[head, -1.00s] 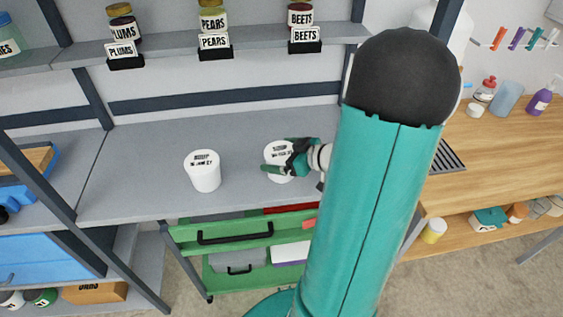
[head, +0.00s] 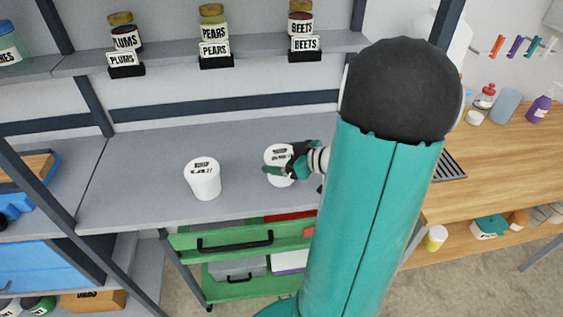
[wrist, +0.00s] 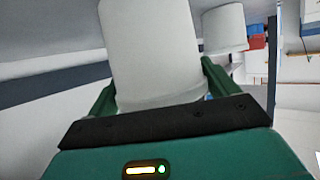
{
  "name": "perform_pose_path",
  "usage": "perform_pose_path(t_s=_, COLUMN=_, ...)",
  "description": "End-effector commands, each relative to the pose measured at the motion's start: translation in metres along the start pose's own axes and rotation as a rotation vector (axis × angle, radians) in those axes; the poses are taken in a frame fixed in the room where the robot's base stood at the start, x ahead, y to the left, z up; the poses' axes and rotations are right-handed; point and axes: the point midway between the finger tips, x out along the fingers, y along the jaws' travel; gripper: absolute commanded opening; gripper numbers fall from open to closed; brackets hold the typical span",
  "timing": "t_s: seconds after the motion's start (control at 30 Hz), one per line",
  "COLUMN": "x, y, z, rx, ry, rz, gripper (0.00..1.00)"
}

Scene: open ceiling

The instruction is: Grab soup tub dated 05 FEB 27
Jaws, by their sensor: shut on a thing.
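Two white soup tubs stand on the grey shelf (head: 120,205). My gripper (head: 280,170) is shut on the right soup tub (head: 278,153), with its fingers on either side of the tub. In the wrist view the held tub (wrist: 150,50) fills the middle between the green fingers of my gripper (wrist: 155,90). The left soup tub (head: 203,180) stands apart to the left, upright; it also shows in the wrist view (wrist: 224,30).
Labelled jars of plums (head: 124,35), pears (head: 213,28) and beets (head: 302,25) stand on the shelf above. A green drawer cart (head: 225,240) is below the shelf. A wooden counter (head: 500,160) lies to the right. The shelf around the tubs is clear.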

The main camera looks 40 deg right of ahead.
Motion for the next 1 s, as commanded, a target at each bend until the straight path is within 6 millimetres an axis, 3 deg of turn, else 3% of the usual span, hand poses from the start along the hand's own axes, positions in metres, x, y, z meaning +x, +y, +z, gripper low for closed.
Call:
perform_pose_path(t_s=0.07, x=-0.005, y=0.0, z=-0.014, rx=-0.008, ry=0.002, rz=0.002, gripper=0.49)
perform_pose_path(t_s=0.53, x=-0.06, y=-0.037, z=-0.055, rx=-0.005, ry=0.003, rz=0.003, gripper=0.49)
perform_pose_path(t_s=1.0, x=-0.115, y=-0.089, z=-0.065, rx=-0.004, ry=0.003, rz=0.002, gripper=0.49)
